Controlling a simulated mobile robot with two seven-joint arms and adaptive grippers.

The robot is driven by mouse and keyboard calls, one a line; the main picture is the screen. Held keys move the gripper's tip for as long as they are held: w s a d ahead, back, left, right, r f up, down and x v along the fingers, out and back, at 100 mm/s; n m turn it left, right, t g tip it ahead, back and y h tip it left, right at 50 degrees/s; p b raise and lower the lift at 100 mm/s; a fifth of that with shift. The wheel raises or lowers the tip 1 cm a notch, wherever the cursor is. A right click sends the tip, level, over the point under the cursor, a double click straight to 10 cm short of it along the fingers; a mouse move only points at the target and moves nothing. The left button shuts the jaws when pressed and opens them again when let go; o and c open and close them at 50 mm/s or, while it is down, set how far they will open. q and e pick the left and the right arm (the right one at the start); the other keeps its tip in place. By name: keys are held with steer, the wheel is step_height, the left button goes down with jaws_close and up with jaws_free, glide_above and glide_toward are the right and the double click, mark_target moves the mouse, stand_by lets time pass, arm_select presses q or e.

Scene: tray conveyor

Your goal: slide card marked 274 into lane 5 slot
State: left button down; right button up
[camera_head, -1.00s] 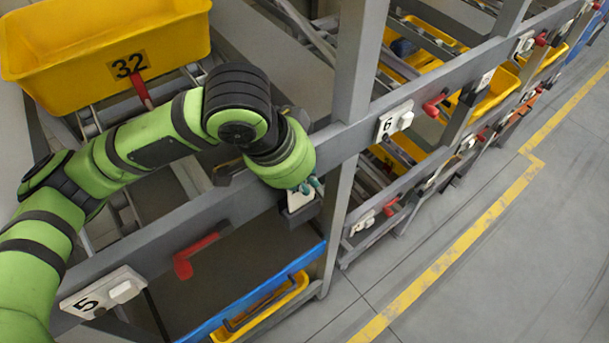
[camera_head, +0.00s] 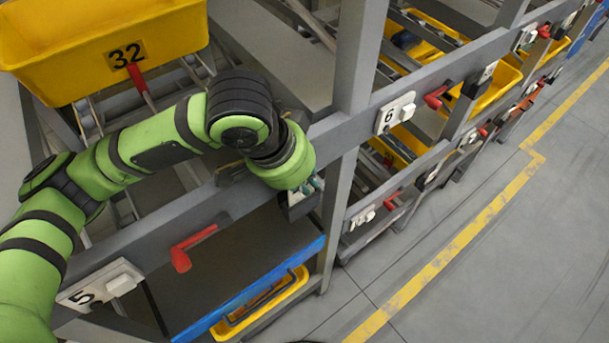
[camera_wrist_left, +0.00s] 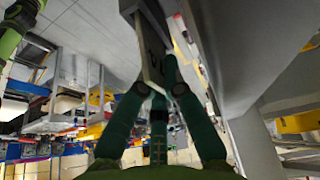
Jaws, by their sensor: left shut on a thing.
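My left gripper (camera_head: 308,187) is at the front rail, beside the grey upright between the 5 and 6 signs. In the left wrist view its green fingers (camera_wrist_left: 165,88) are shut on a pale card (camera_wrist_left: 153,62). Dark marks show on the card, but I cannot read the number. The card's edge (camera_head: 297,196) shows below the gripper in the head view, at a dark holder (camera_head: 300,209) on the rail. I cannot tell how far the card is inside it. The lane 5 sign (camera_head: 100,284) is at lower left. My right gripper is not in view.
A yellow tray marked 32 (camera_head: 105,45) stands on the upper lane. A red lever (camera_head: 190,250) sticks out from the rail. The lane 6 sign (camera_head: 395,113) is right of the grey upright (camera_head: 355,70). The floor (camera_head: 480,270) at right is clear.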

arm_select(q)
steer(key=shift+f, duration=0.25)
steer(key=c, duration=1.3)
jaws_free()
steer(key=shift+r, duration=0.1)
steer(key=v, duration=1.1)
steer(key=shift+r, duration=0.35)
steer(key=shift+s, duration=0.2)
